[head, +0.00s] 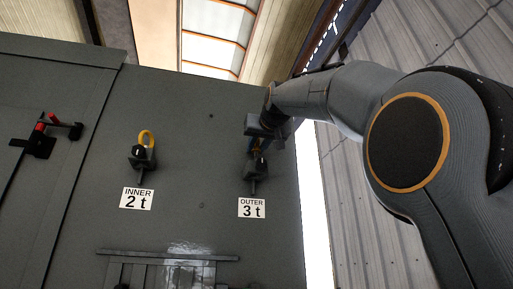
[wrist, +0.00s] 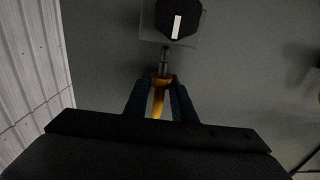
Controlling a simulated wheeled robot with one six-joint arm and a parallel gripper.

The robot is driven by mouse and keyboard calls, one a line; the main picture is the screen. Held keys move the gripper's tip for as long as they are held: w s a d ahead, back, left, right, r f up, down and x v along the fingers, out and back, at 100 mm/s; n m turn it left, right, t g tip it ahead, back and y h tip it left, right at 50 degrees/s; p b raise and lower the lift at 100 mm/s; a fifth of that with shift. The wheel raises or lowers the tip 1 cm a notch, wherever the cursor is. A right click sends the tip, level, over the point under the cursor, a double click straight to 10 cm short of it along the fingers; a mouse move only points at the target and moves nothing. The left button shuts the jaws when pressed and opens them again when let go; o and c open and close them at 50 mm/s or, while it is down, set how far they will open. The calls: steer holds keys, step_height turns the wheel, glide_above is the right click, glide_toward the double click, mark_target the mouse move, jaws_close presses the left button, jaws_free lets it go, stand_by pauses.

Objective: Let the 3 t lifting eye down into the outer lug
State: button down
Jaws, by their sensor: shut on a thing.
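The outer lug (head: 255,167) is a dark bracket on the grey enclosure wall, above the label "OUTER 3 t" (head: 251,208). My gripper (head: 257,146) is right above it, fingers pointing down. In the wrist view my gripper (wrist: 160,92) is shut on the yellow 3 t lifting eye (wrist: 158,102). The lug's hole is hidden.
To the left, the inner lug (head: 142,161) carries another yellow eye (head: 146,139) above the label "INNER 2 t" (head: 136,198). A red-tipped latch (head: 41,140) sits at the far left. A ledge (head: 167,256) juts out below. The wall's right edge is close to my gripper.

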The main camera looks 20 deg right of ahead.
mark_target(256, 159)
steer(key=shift+f+b, duration=2.25)
steer(key=c, duration=1.4)
jaws_free()
steer(key=s+b, duration=0.3)
steer(key=s, duration=0.5)
